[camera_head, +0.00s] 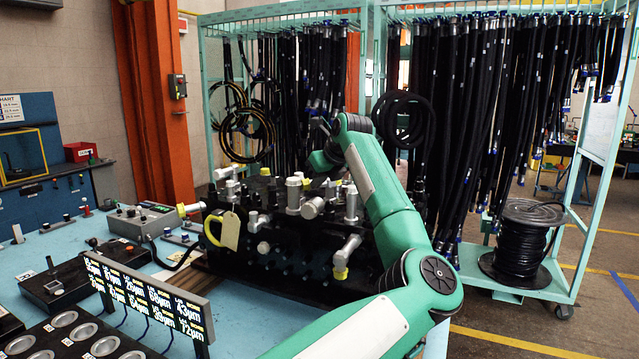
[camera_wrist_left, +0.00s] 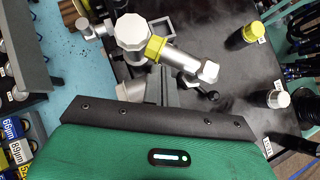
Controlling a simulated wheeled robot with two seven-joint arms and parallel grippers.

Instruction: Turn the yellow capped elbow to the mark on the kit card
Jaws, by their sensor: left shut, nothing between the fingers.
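Several silver elbows and fittings stand on a black block (camera_head: 290,262). In the head view a silver elbow (camera_head: 349,246) on its front ends in a yellow cap (camera_head: 340,273) that points down. In the left wrist view a silver elbow (camera_wrist_left: 132,32) with a yellow collar (camera_wrist_left: 155,48) has a grey end pointing right. I cannot tell which head-view elbow this is. My left gripper (camera_wrist_left: 165,88) is shut and empty, just below that elbow; whether it touches is unclear. In the head view its fingers are hard to make out. A cream tag (camera_head: 230,231) hangs on the block; no mark is readable.
A number sign (camera_head: 150,300) and a tray of round cups (camera_head: 70,335) stand at the front left. A grey box (camera_head: 140,222) lies on the blue table. Hose racks (camera_head: 480,110) and a cable reel (camera_head: 522,240) stand behind. Other fittings crowd the block top.

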